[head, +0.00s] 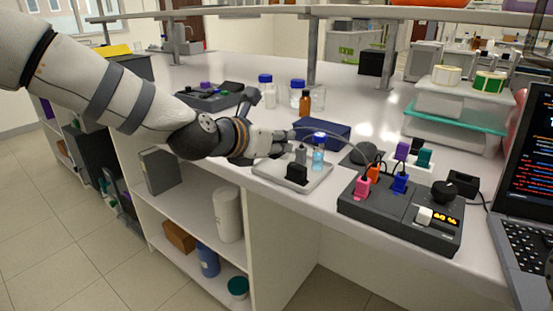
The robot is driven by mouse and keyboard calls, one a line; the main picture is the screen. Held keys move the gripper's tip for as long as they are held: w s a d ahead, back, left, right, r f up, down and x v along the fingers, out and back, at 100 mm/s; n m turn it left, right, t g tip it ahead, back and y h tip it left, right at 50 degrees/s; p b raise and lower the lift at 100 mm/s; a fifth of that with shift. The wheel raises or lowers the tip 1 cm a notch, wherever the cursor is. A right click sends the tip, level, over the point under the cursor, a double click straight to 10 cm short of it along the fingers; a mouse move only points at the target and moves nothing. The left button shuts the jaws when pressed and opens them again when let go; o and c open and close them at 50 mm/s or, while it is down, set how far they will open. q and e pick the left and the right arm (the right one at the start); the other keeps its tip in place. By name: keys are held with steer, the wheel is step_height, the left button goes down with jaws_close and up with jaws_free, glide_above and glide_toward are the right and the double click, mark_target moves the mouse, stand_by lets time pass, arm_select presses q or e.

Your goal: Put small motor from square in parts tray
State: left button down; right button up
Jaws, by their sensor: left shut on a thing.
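My left gripper (283,144) reaches in from the left over a shallow pale tray (264,173). It is shut on a small grey cylindrical part (300,154), which looks like the small motor, at the fingertips. I cannot tell whether this part touches the tray or hangs just above it. A black block (297,173) sits in the tray in front of it. A small clear bottle with blue liquid (318,158) and a blue cap stands at the tray's right side. No marked square can be made out. My right gripper is not in view.
A dark grey rig (405,222) with coloured plugs and cables stands right of the tray, beside a laptop (528,200). A dark blue box (325,133) and a brown bottle (305,103) are behind the tray. The bench's front edge is close to the tray.

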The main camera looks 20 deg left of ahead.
mark_target(274, 171)
arm_select(q)
steer(key=shift+w+a+f, duration=0.3)
steer(key=shift+w+f, duration=0.05)
steer(key=shift+f, duration=0.3)
steer(key=shift+w+a+f+b, duration=0.15)
steer(key=shift+a+f+b, duration=0.05)
steer(key=shift+f, duration=0.75)
steer(key=shift+w+a+f+b, duration=0.1)
steer(key=shift+a+f+b, duration=0.1)
steer(key=shift+f, duration=0.7)
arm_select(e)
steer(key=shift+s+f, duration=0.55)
arm_select(q)
steer(key=shift+f, duration=0.25)
steer(key=c, duration=1.8)
jaws_free()
steer(key=shift+r, duration=0.1)
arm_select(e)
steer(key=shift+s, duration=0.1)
